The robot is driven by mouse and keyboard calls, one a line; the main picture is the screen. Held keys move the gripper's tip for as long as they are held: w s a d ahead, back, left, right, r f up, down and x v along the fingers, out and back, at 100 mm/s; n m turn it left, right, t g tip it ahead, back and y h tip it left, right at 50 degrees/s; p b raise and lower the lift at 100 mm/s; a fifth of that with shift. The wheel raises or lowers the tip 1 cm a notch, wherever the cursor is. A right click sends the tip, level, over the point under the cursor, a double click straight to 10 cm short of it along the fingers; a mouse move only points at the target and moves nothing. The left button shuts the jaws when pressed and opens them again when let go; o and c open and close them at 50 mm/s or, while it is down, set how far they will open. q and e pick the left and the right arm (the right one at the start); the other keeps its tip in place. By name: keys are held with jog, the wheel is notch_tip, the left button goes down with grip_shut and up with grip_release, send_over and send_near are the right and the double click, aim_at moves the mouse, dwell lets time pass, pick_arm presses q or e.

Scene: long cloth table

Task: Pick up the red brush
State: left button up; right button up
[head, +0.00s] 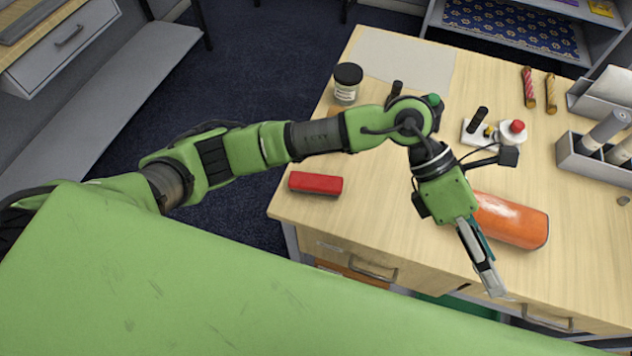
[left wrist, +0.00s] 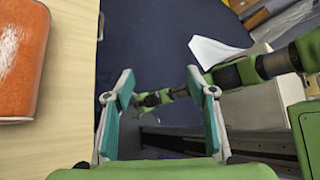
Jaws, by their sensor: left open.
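The red brush (head: 315,183) is a small red block with a dark lower edge. It lies flat near the left front edge of the wooden desk in the head view. My left gripper (head: 490,283) points down by the desk's front edge, well to the right of the brush and apart from it. In the left wrist view, its teal-padded fingers (left wrist: 158,90) are spread with nothing between them. The brush does not show in that view. My right gripper cannot be made out in either view.
An orange cylinder (head: 511,220) lies beside my left gripper and also shows in the left wrist view (left wrist: 20,60). A black-lidded jar (head: 347,83) stands behind the brush. The desk around the brush is clear.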

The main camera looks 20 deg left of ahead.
pick_arm(q)
jog(key=w+a+f+m+t+y, duration=0.1)
jog(key=w+a+f+y, duration=0.2)
jog(key=a+f+y, duration=0.15)
jog(key=t+y, duration=0.5)
jog(key=y, duration=0.5)
send_near(316, 180)
jog(key=p+x, duration=0.1)
jog(key=x, duration=0.3)
jog(key=shift+f, duration=0.45)
jog(key=shift+s+a+f+p, duration=0.1)
jog(key=shift+a+f+p, duration=0.2)
jog(key=shift+p, duration=0.25)
jog(key=p+x, duration=0.2)
jog(key=x, duration=0.1)
jog(key=shift+a+f, duration=0.35)
jog(key=shift+f, duration=0.35)
